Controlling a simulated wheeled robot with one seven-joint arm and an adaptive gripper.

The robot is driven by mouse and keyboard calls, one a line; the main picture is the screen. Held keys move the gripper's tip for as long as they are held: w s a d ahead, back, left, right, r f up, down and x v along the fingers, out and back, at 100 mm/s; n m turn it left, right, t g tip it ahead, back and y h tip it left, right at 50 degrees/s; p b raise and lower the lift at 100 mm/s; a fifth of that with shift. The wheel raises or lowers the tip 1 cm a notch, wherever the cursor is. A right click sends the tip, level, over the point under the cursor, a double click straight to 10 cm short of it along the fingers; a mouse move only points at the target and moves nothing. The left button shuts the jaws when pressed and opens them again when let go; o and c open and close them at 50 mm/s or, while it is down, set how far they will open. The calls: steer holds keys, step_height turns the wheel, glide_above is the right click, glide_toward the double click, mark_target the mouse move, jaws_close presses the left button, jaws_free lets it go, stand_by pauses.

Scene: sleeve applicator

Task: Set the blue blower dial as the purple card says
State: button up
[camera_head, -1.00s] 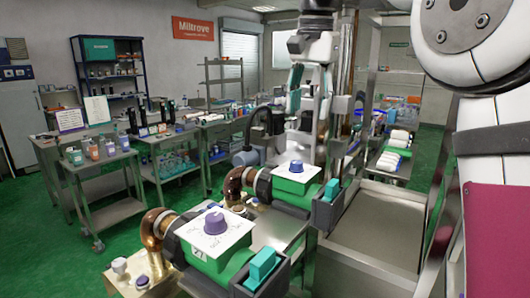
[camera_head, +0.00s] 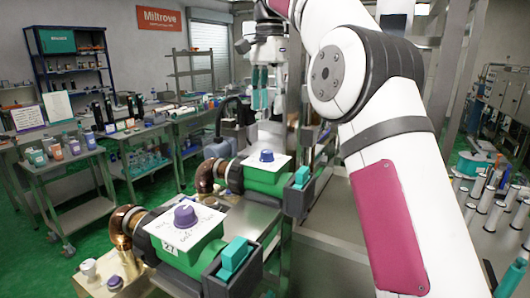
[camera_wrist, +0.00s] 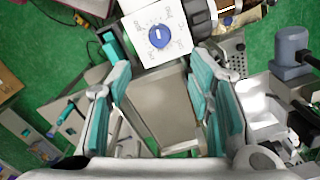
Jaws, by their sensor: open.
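The blue dial (camera_head: 267,156) sits on a white plate (camera_head: 264,163) atop the farther green blower housing (camera_head: 263,181). In the wrist view the blue dial (camera_wrist: 159,36) is at top centre, on its marked plate, with a pale pointer line. My gripper (camera_head: 261,104) hangs above the blue dial in the head view, apart from it. Its teal fingers are open and empty, and the gripper (camera_wrist: 160,66) also shows open in the wrist view.
A purple dial (camera_head: 186,214) sits on the nearer green housing, with copper pipe (camera_head: 123,222) beside it. Teal blocks (camera_head: 235,256) stand in dark holders at the housings' right ends. A second white card (camera_head: 58,107) is beside the first. White cylinders stand at far right.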

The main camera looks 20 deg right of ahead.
mark_target(267, 151)
steer(key=f+b, duration=0.2)
steer(key=f, duration=0.4)
steer(key=f+b, duration=0.2)
steer(key=f, duration=0.3)
steer(key=shift+s+a+f+b, duration=0.15)
steer(key=shift+a+f+b, duration=0.05)
steer(key=shift+f+b, duration=0.2)
steer(key=shift+c, duration=0.4)
jaws_close()
